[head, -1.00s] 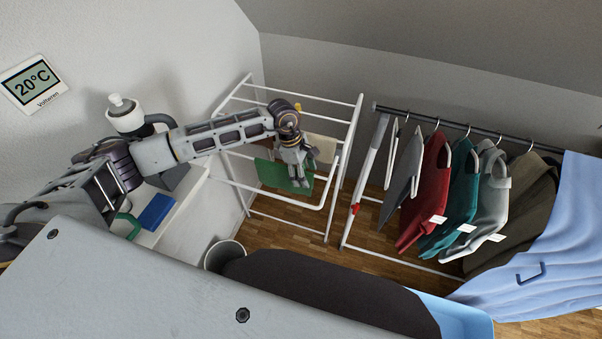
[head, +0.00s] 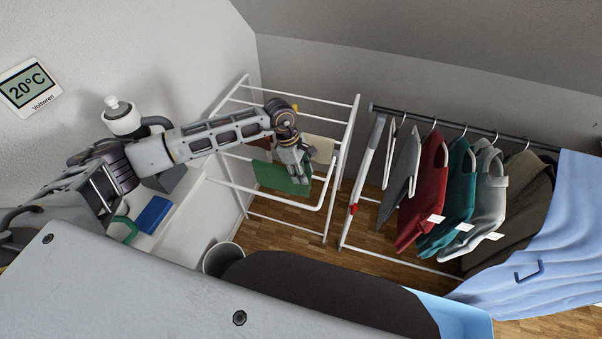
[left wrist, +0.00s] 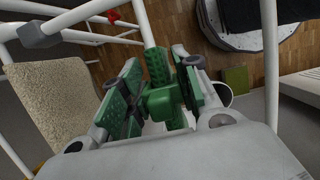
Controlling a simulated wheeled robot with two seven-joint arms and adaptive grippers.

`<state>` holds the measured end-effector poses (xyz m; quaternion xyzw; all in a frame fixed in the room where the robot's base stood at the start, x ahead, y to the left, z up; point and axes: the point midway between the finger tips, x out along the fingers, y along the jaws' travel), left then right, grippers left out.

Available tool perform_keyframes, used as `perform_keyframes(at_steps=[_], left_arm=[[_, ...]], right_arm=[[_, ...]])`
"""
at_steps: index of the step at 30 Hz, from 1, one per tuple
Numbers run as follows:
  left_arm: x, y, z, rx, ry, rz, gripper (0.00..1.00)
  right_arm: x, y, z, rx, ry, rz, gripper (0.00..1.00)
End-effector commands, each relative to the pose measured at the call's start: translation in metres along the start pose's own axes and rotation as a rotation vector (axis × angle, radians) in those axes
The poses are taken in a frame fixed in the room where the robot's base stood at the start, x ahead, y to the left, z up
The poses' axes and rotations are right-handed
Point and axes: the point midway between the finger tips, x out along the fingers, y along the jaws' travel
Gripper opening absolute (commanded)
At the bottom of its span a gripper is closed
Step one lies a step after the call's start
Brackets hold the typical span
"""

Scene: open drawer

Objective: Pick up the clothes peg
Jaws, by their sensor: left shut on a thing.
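My left gripper (head: 297,176) is at the white drying rack (head: 323,208), in front of a green cloth-like sheet (head: 268,175). In the left wrist view its fingers (left wrist: 160,105) are shut on a small green thing (left wrist: 161,101) just below the rack's white bar. This is probably the clothes peg, but its shape is partly hidden by the fingers, and green surfaces around it blend together. My right gripper is in neither view.
A beige cloth (left wrist: 58,100) hangs beside the gripper. To the right, clothes hang on a dark rail (head: 450,124) by a white folded frame (head: 367,170) with a red part.

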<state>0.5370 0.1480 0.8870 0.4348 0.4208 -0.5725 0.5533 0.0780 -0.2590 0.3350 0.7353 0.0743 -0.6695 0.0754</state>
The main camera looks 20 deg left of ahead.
Motion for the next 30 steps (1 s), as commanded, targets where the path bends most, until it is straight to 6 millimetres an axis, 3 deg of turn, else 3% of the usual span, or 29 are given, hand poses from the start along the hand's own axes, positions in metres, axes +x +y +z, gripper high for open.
perform_keyframes(at_steps=[18,30], left_arm=[[-0.076,0.001,0.021,0.001,0.0,0.003,0.21],[-0.091,0.0,0.025,0.001,0.001,0.0,0.21]], right_arm=[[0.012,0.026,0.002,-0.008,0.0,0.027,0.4],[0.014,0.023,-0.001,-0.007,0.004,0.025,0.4]])
